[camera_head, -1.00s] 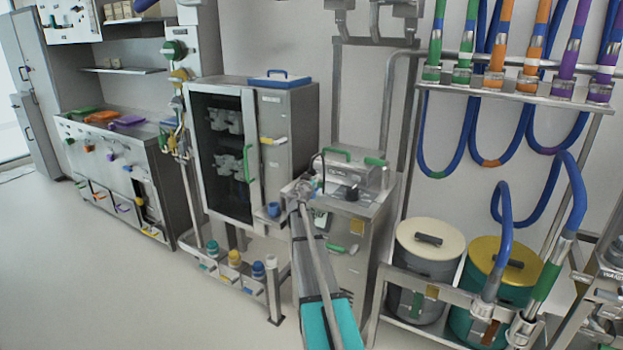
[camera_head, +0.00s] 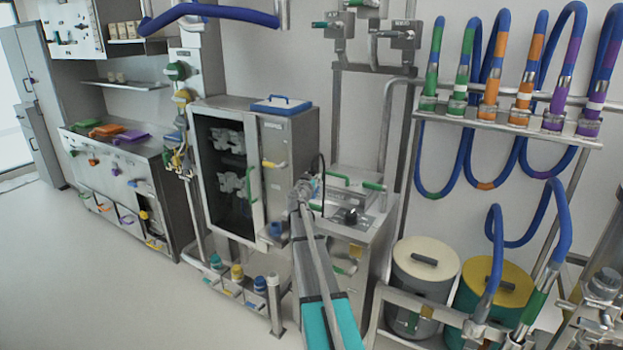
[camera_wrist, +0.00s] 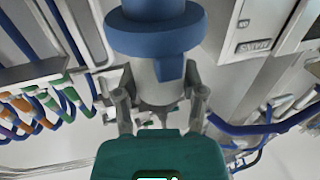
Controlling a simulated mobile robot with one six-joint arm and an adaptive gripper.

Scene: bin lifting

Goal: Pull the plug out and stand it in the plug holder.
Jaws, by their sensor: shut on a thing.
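My gripper (camera_wrist: 162,108) is shut on a plug with a wide blue flanged head (camera_wrist: 155,35) and a grey collar below it. The fingers press the grey part from both sides. In the head view my gripper (camera_head: 304,190) is in front of the steel cabinet's right edge; the plug is too small there to make out. A small blue cup-like thing (camera_head: 276,229) is on a ledge left of my arm. I cannot tell if it is the plug holder.
A low rail with blue and yellow caps (camera_head: 237,272) stands below the steel cabinet (camera_head: 292,150). A steel cart (camera_head: 372,225) is just right of my arm. Two lidded bins (camera_head: 425,258) (camera_head: 497,285) and hanging blue hoses are at the right. Floor at left is clear.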

